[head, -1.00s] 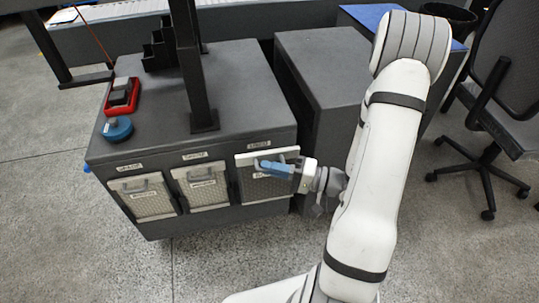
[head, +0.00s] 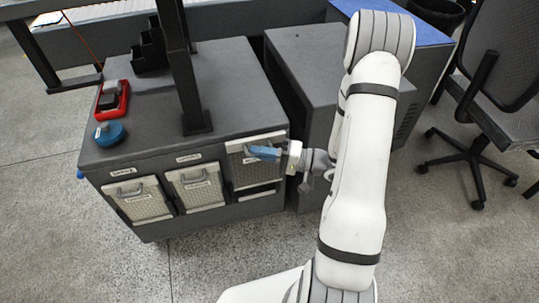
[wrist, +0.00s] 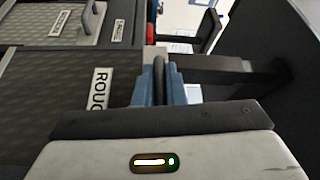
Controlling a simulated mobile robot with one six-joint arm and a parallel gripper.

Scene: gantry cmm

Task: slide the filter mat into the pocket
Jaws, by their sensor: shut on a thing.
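The filter mat (head: 245,174) is a grey mesh panel with a pale frame, upright at the right end of the cabinet's front. My gripper (head: 264,153) has blue fingers and is shut on the mat's handle. The wrist view shows the dark handle (wrist: 159,72) between the fingers (wrist: 165,92), and the mat's mesh face (wrist: 65,95) with a label reading "ROUG", the rest cut off. The right-hand pocket (head: 258,189) shows as a dark gap with a pale strip below the mat. Whether the mat's edge is inside it I cannot tell.
Two similar framed mats with handles, one at the left (head: 138,199) and one in the middle (head: 195,187), sit in the dark cabinet (head: 150,150). A red device (head: 112,100), a blue knob (head: 109,133) and a black post (head: 180,75) stand on top. A grey cabinet (head: 310,65) stands close right.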

